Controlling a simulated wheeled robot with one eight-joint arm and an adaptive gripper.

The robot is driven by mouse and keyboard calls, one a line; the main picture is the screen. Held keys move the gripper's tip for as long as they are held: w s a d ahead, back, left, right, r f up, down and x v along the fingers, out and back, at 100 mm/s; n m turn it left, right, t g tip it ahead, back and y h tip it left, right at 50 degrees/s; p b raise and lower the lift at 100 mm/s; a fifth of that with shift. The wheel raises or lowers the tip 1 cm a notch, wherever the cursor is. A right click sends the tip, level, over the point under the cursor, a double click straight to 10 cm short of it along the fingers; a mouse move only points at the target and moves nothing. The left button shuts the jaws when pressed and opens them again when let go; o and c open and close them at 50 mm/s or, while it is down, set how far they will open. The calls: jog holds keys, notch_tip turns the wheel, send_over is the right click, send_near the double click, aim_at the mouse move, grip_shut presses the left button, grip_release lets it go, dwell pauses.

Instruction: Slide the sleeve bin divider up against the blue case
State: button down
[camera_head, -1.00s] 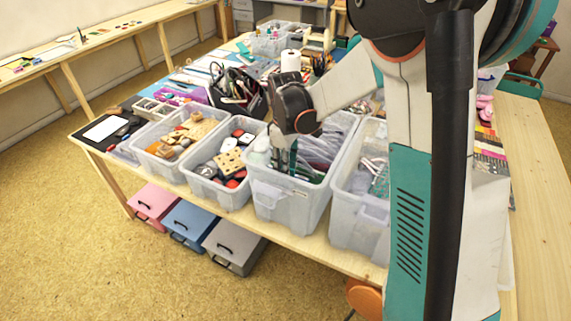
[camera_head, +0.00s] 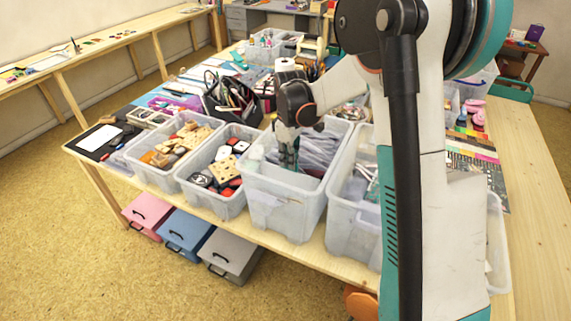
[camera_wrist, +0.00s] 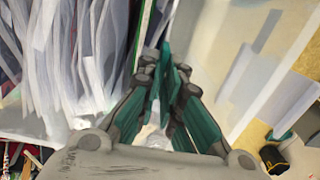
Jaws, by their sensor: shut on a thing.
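My gripper (camera_head: 289,158) is down in the clear sleeve bin (camera_head: 270,207), near its front left part. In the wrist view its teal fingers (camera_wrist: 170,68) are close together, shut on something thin. I take this to be the divider, but the fingers mostly hide it. Pale plastic sleeves (camera_head: 318,147) fill the bin to the right of the gripper; they hang at the left of the wrist view (camera_wrist: 85,60). A blue case (camera_head: 187,229) stands on the floor under the table, between a pink and a grey one. I cannot make out another blue case in the bin.
Bins of wooden blocks (camera_head: 177,147) and of stamps or inkpads (camera_head: 221,168) stand to the left. Another clear bin (camera_head: 350,222) stands close on the right. A black tool caddy (camera_head: 232,102) is behind. The bins leave little room between them.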

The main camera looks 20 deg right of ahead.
jog(key=c, duration=1.8)
grip_release()
jog(key=shift+o, duration=0.2)
notch_tip(320, 180, up, 12)
jog(key=s+a+r+m+t+b, duration=0.1)
jog(key=s+r+m+t, duration=0.1)
jog(key=s, duration=0.5)
jog(key=s+a+r+m+t+b, duration=0.1)
jog(key=s+a+r+m+t, duration=0.15)
jog(key=s, duration=0.55)
jog(key=s+f+m+t+b, duration=0.1)
jog(key=s+f+m, duration=0.3)
jog(key=s, duration=0.8)
jog(key=shift+s+a+f+t+b, duration=0.25)
jog(key=shift+a+f+t+b, duration=0.15)
jog(key=shift+f+t, duration=0.4)
